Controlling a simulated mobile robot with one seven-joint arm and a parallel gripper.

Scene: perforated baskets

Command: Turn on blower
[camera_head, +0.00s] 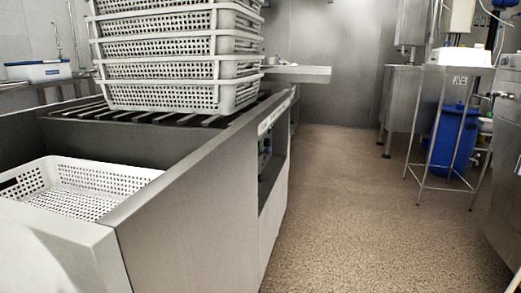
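No part that I can clearly tell as a blower or its switch shows. A long steel machine (190,195) stands at the left and runs away from me. On its right side, further along, is a dark recess (265,155) with small fittings too small to make out. A pale label strip (272,118) sits above this recess. My gripper is not in view. A pale blurred shape at the lower left corner may be part of my own body.
Stacked white perforated baskets (180,97) stand on the machine's dark slats. Another white basket (85,188) lies in its near trough. The speckled floor (350,200) right of the machine is clear. A blue barrel (453,138) and steel stand (420,130) are at the right.

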